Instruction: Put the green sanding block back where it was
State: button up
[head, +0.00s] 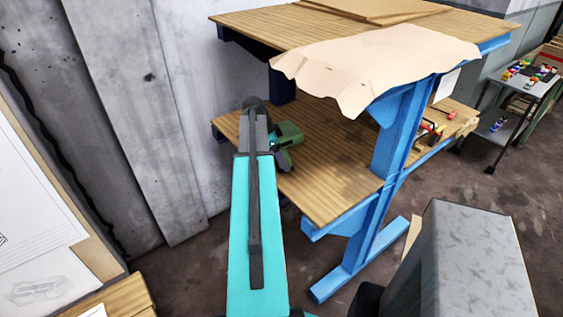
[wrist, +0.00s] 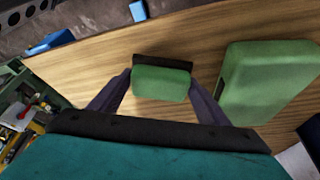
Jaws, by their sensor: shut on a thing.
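The green sanding block (wrist: 161,84), with a dark strip along its far side, sits between the two dark fingers of my gripper (wrist: 160,77) in the wrist view. The fingers are shut on its sides. Below it is the wooden shelf (wrist: 90,62); I cannot tell whether the block touches it. In the head view my arm reaches over the left part of the lower shelf (head: 330,150) and hides the fingertips, and I cannot make out the block there.
A larger green object (wrist: 268,82) stands close to the right finger. A green object (head: 288,140) shows beside my arm in the head view. Tools in a green box (wrist: 22,105) are at the left. The upper shelf carries a draped tan sheet (head: 380,62). Blue posts (head: 398,130) support the bench.

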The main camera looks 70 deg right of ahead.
jog(key=shift+f+p, duration=0.55)
jog(key=shift+f, duration=0.75)
jog(key=shift+f, duration=0.2)
jog(key=o, duration=1)
jog(key=shift+r, duration=0.25)
jog(key=shift+b+v, duration=2)
jog(key=shift+v, duration=3.95)
jog(key=shift+s, duration=0.15)
